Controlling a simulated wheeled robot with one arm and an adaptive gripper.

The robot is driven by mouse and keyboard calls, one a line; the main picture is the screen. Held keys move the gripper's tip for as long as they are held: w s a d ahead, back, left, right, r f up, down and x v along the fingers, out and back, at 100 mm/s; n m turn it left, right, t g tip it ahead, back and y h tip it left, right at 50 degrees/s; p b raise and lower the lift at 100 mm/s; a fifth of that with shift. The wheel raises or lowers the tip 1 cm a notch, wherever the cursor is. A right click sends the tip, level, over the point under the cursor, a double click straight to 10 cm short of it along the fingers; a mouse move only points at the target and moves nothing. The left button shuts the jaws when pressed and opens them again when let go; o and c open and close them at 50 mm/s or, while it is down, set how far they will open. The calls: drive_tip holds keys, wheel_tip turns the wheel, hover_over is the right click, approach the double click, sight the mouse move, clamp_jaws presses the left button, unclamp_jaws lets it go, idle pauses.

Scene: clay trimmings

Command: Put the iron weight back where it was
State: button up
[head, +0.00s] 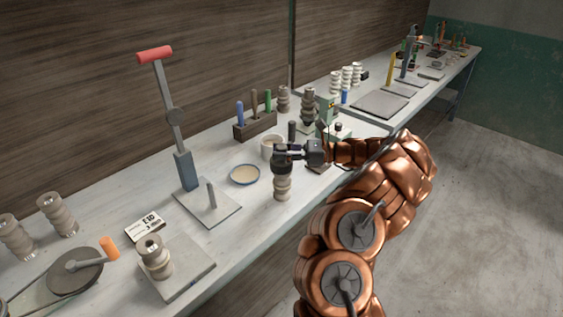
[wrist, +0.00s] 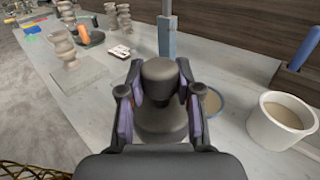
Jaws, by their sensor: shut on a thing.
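My gripper (head: 284,156) is shut on the dark iron weight (wrist: 160,118), which has a round knob on top and a wider body below. Its two fingers grip the knob from both sides in the wrist view (wrist: 158,85). In the head view the weight (head: 282,168) is directly over a pale ribbed clay piece (head: 282,188) near the front edge of the bench. I cannot tell whether the weight rests on that piece or is just above it. The clay piece is hidden under the weight in the wrist view.
A blue-rimmed dish (head: 245,175) is left of the clay piece; a white cup (head: 271,146) stands behind. A lever press (head: 207,207) with a red handle and a plate with another clay piece (head: 155,258) are further left. A tool rack (head: 255,125) stands at the back.

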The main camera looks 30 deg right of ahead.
clamp_jaws()
drive_tip(key=shift+r, duration=0.2)
idle(0.3)
